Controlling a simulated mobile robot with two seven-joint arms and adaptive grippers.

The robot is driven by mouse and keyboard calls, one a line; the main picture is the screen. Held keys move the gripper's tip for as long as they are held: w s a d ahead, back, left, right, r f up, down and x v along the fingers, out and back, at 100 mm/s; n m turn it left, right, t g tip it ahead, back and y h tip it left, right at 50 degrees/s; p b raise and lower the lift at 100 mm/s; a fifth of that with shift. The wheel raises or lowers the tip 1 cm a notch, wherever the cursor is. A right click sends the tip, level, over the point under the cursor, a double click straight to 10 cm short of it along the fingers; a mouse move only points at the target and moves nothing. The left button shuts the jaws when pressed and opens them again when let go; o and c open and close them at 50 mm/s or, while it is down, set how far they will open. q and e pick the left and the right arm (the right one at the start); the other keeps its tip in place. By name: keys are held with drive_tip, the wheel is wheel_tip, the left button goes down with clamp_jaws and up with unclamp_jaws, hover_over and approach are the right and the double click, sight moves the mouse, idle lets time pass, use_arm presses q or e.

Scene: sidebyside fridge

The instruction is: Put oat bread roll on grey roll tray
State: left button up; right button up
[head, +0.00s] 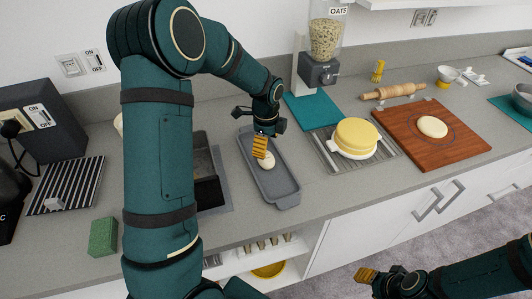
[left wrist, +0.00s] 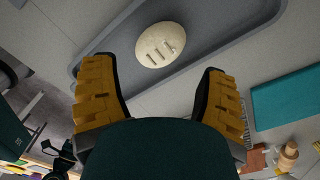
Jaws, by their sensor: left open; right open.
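The oat bread roll (head: 267,161) is a pale oval with short marks on top. It lies on the grey roll tray (head: 282,188), inside its rim. In the left wrist view the roll (left wrist: 160,45) rests on the tray's floor, and the tray's rim (left wrist: 262,31) runs around it. My left gripper (head: 260,148) is over the tray, close to the roll. In the left wrist view its yellow fingers (left wrist: 158,97) are spread apart with nothing between them, and the roll lies beyond the fingertips. My right gripper (head: 368,275) is low at the front, away from the counter top, and empty.
Right of the tray are a teal mat (head: 309,112), a wire rack with a yellow round cake (head: 356,136) and a wooden board (head: 405,142) with dough. A dark container (head: 207,190) stands left of the tray. A green sponge (head: 103,237) lies near the front edge.

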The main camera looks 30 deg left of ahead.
use_arm(q)
drive_tip(key=shift+r, duration=2.5)
